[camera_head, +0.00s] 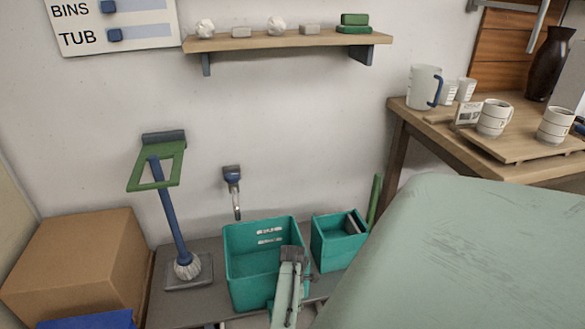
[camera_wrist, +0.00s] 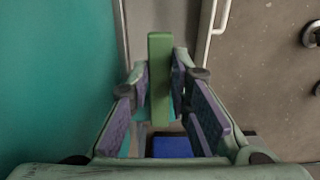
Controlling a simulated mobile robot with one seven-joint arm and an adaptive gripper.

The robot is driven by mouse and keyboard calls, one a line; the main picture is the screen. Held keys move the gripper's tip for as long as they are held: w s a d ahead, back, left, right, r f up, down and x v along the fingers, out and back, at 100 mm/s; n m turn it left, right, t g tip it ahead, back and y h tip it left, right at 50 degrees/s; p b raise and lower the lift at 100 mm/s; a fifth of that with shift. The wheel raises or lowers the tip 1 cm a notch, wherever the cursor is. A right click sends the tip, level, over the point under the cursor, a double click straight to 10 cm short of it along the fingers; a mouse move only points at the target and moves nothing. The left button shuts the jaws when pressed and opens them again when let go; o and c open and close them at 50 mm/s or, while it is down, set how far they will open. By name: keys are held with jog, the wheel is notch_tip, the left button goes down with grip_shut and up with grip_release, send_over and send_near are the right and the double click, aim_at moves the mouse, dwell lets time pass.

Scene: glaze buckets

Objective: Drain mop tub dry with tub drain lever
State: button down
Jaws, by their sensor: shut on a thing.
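The teal mop tub (camera_head: 245,285) stands on a low grey bench, with white markings on its inner back wall. I cannot tell whether water is in it. My gripper (camera_head: 291,257) is at the tub's right front side in the head view, hiding part of its rim. In the wrist view my gripper (camera_wrist: 160,92) is shut on a green bar, apparently the tub drain lever (camera_wrist: 160,60), which stands between the two finger pads. The tub's teal wall (camera_wrist: 55,80) fills the left of that view. The lever is hidden in the head view.
A smaller teal bucket (camera_head: 335,250) stands right of the tub. A blue-handled mop (camera_head: 170,215) and a cardboard box (camera_head: 75,260) are left. A wall tap (camera_head: 233,185) hangs behind. A table (camera_head: 440,115) with mugs is at right. A wall sign (camera_head: 115,25) reads BINS and TUB.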

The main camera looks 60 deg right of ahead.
jog(key=shift+w, duration=0.1)
jog(key=c, duration=1.5)
grip_release()
notch_tip(320, 180, up, 12)
jog(key=shift+r, duration=0.1)
